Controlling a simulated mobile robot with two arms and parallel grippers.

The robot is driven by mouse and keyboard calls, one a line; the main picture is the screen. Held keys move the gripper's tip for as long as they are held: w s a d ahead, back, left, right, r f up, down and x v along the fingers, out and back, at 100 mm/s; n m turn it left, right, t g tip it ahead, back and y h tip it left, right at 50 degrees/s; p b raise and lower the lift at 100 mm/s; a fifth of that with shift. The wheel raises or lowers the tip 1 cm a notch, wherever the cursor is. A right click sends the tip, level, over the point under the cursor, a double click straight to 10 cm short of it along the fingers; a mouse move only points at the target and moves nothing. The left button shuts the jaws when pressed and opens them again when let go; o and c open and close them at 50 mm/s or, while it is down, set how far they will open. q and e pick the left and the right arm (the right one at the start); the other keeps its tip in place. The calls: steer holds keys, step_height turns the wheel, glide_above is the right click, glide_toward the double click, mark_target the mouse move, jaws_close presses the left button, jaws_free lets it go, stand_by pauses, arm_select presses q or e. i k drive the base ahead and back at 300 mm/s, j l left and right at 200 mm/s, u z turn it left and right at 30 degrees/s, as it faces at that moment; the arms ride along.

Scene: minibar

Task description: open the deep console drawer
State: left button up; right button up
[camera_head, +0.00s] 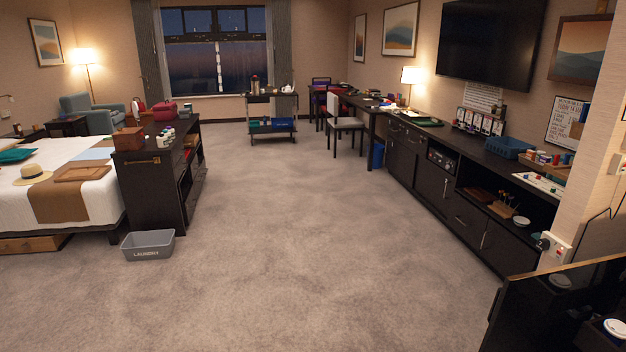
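A long dark console (430,180) runs along the right wall under the television. Its front has doors, drawers and open shelves. A drawer front (467,214) low in the console, below the shelf with the wooden tray, has a slanting-looking bar handle and appears closed. I cannot tell for certain that this is the deep drawer. Smaller drawer fronts (404,131) sit high at the console's far end and also look closed. Neither of my grippers is in view.
Open carpet (310,220) lies between the console and a dark cabinet (150,190) on the left. A grey laundry bin (148,246) stands on the floor by that cabinet. A chair (346,124) and a cart (271,124) stand farther back. A dark panel (550,310) fills the lower right corner.

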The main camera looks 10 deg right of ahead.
mark_target(471, 222)
steer(key=i+z, duration=0.2)
steer(key=i, duration=0.4)
steer(key=i+z, duration=0.15)
steer(key=i, duration=0.4)
steer(key=i+z, duration=0.2)
steer(key=i, duration=0.4)
steer(key=i+j+z, duration=0.2)
steer(key=i, duration=0.35)
steer(key=i+z, duration=0.2)
steer(key=i, duration=0.25)
steer(key=i+z, duration=0.2)
steer(key=i, duration=0.3)
steer(key=i+z, duration=0.2)
steer(key=i, duration=0.25)
steer(key=i+j+z, duration=0.2)
steer(key=i, duration=0.25)
steer(key=i+j+z, duration=0.15)
steer(key=i, duration=0.3)
steer(key=i+z, duration=0.2)
steer(key=i, duration=0.35)
steer(key=i+z, duration=0.15)
steer(key=i, duration=0.4)
steer(key=i+j+z, duration=0.2)
steer(key=i, duration=0.35)
